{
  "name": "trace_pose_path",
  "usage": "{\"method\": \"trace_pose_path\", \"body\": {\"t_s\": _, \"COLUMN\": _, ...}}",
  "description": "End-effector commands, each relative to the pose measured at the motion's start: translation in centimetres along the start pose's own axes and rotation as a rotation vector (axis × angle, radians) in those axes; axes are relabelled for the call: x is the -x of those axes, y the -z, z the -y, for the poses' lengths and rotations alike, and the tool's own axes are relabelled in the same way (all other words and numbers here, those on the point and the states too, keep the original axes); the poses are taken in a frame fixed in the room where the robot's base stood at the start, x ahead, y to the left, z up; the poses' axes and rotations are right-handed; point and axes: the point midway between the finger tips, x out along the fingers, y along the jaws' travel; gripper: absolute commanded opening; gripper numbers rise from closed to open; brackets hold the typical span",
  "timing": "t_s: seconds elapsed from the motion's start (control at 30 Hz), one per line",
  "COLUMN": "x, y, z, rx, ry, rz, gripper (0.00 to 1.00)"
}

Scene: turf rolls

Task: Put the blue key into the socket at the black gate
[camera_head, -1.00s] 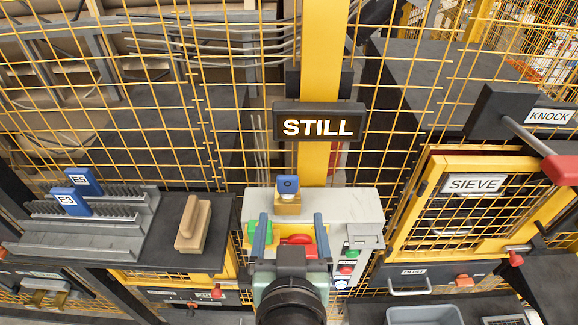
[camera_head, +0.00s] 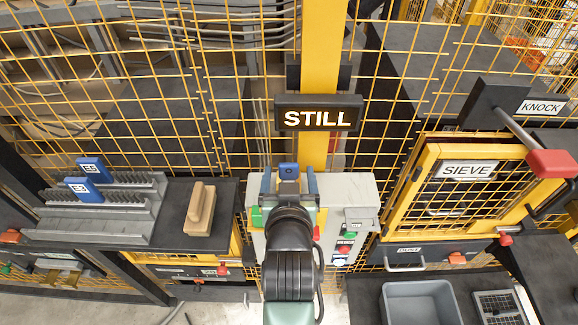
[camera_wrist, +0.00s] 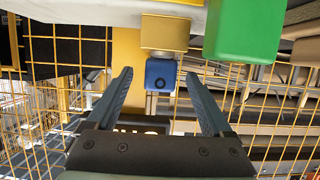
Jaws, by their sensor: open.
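A blue key (camera_head: 289,170) stands in a brass-coloured block (camera_wrist: 165,34) on the pale control box (camera_head: 345,190). In the wrist view the blue key (camera_wrist: 161,75) shows its end with a small round mark. My gripper (camera_head: 289,178) is open, with one finger on each side of the key. In the wrist view there is a visible gap between each finger and the key. The block is mostly hidden behind my gripper in the head view. I cannot make out a black gate or its socket; the gate marked SIEVE (camera_head: 432,155) has a yellow frame.
Two blue tagged pieces (camera_head: 92,168) stand in a grey rack (camera_head: 110,225) at left. A wooden block (camera_head: 200,208) lies beside it. A STILL sign (camera_head: 318,113) hangs on the yellow post. A red-ended KNOCK lever (camera_head: 552,163) juts out at right, above a grey bin (camera_head: 420,303).

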Motion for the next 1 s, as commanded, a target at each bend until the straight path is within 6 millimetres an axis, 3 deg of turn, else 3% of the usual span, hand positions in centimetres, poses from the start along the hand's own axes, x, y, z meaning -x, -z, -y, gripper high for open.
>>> {"method": "trace_pose_path", "body": {"t_s": 0.2, "x": -1.9, "y": 0.1, "z": 0.0, "rx": -0.001, "ry": 0.0, "rz": 0.0, "gripper": 0.85}}
{"method": "trace_pose_path", "body": {"t_s": 0.5, "x": -2.2, "y": 0.0, "z": 0.0, "rx": -0.001, "ry": 0.0, "rz": -0.001, "gripper": 0.83}}
{"method": "trace_pose_path", "body": {"t_s": 0.9, "x": -2.1, "y": 0.0, "z": 0.0, "rx": -0.001, "ry": 0.0, "rz": 0.0, "gripper": 0.11}}
{"method": "trace_pose_path", "body": {"t_s": 0.97, "x": -2.1, "y": 0.0, "z": 0.0, "rx": -0.001, "ry": 0.0, "rz": -0.001, "gripper": 0.0}}
{"method": "trace_pose_path", "body": {"t_s": 1.0, "x": -2.1, "y": 0.0, "z": 0.0, "rx": -0.001, "ry": 0.0, "rz": -0.001, "gripper": 0.0}}
